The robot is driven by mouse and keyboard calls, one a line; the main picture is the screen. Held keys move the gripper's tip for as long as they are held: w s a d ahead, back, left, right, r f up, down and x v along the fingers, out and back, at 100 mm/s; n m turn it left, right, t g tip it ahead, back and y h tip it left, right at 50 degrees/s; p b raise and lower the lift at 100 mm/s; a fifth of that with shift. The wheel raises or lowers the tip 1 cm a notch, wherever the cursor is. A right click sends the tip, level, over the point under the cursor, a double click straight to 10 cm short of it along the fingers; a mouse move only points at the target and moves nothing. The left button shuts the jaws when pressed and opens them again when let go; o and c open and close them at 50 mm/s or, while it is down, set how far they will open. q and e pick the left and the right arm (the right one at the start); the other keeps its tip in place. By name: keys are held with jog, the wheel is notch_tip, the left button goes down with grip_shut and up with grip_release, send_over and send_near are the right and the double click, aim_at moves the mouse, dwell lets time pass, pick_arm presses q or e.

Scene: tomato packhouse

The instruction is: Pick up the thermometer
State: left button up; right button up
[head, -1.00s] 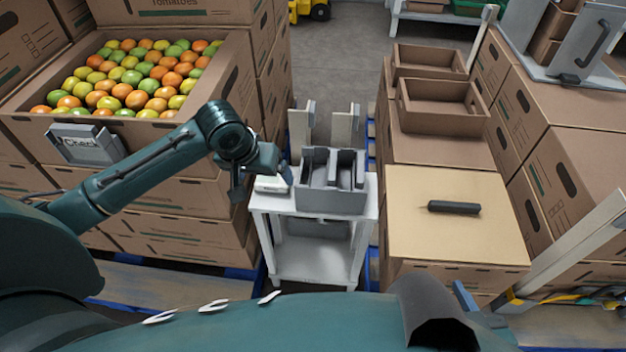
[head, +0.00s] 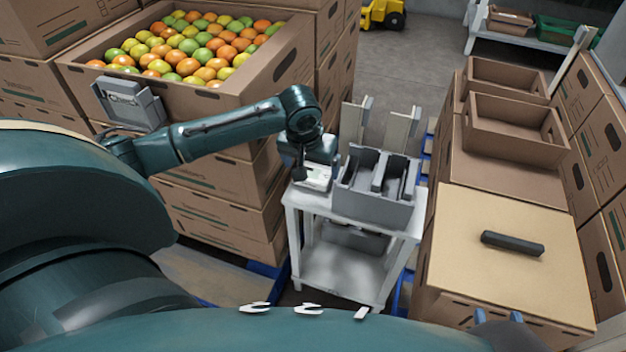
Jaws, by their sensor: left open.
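I cannot surely identify the thermometer. A small white item (head: 316,178) lies at the left end of the white cart's top (head: 303,201), partly hidden by my left gripper. A dark, slim bar (head: 512,243) lies flat on the tan-topped box stack at right; I cannot tell what it is. My left gripper (head: 309,171) points down over the white item, open, with its fingers close around or just above it. Whether they touch it is hidden.
A grey divided bin (head: 376,206) stands on the cart just right of my left gripper. An open carton of tomatoes (head: 260,78) with a grey sign (head: 130,103) is at left. Empty cardboard trays (head: 514,143) sit at right. Grey floor shows behind the cart.

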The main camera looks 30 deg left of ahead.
aim_at(312, 174)
pick_arm(q)
jog(key=b+x, duration=0.1)
jog(key=x, duration=0.2)
jog(key=shift+f, duration=0.15)
jog(key=shift+w+f+b, duration=0.1)
jog(key=shift+f+b, duration=0.2)
jog(key=shift+f, duration=0.15)
pick_arm(e)
jog(key=shift+w+a+n+t+y, duration=0.15)
jog(key=shift+a+n+t+y, duration=0.15)
jog(key=shift+t+y, duration=0.3)
pick_arm(q)
jog(key=shift+c, duration=0.4)
jog(key=c, duration=0.7)
